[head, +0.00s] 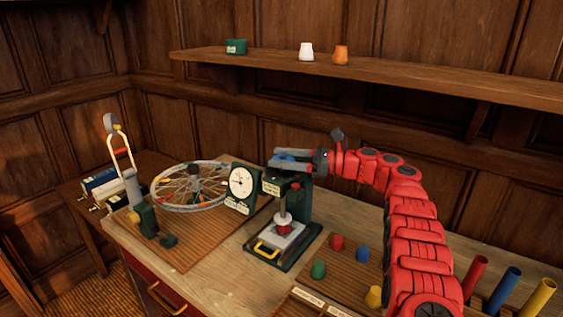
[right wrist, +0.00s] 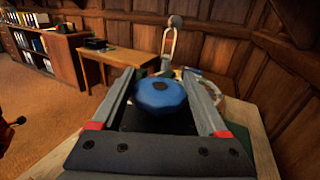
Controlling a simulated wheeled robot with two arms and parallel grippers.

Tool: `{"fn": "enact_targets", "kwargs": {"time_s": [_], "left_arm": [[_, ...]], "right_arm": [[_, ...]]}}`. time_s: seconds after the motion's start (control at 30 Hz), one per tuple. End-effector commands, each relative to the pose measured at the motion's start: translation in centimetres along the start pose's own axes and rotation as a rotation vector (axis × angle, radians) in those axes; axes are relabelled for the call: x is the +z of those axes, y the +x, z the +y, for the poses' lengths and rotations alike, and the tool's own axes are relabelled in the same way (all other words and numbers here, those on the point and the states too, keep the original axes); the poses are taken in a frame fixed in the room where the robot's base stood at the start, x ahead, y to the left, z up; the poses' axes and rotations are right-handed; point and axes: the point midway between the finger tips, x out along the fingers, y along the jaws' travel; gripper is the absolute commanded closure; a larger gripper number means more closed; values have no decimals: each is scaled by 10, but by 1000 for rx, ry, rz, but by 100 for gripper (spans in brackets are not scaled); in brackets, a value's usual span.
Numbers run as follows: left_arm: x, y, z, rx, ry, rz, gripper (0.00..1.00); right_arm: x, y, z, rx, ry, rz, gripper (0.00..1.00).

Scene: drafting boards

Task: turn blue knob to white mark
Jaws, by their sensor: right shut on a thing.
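The blue knob (head: 284,153) sits on top of a dark green press (head: 302,205) in the head view, partly hidden by my right gripper. In the right wrist view the knob (right wrist: 162,97) is a round blue disc with a dark centre, between the two grey fingers. My right gripper (head: 296,159) reaches in from the right and is shut on the knob; it also shows in the right wrist view (right wrist: 160,100). I cannot make out the white mark. My left gripper is not in view.
A white-faced dial (head: 242,183) stands just left of the press. A spoked wheel (head: 190,187) lies further left. Coloured pegs (head: 337,242) stand on a board at the front. Coloured tubes (head: 502,290) stand at the right. A shelf (head: 400,75) runs above.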

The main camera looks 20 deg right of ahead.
Motion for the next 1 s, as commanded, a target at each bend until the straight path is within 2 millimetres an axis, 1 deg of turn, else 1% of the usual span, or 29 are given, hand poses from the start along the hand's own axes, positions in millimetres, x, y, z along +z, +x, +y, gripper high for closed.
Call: {"fn": "enact_targets", "kwargs": {"time_s": [0.03,0.5,0.53,0.63,0.67,0.87,1.0], "left_arm": [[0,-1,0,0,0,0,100],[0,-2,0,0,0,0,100],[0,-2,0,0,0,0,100],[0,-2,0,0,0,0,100],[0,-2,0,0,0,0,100],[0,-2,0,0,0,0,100],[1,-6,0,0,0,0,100]], "right_arm": [[-2,-5,-2,-8,-1,6,79],[-10,-2,2,10,6,20,79],[-10,-2,3,10,6,20,21],[-9,-2,3,12,6,20,3],[-9,-2,3,12,5,19,0],[-7,-1,4,14,3,17,0],[-8,-1,4,16,0,16,0]]}}
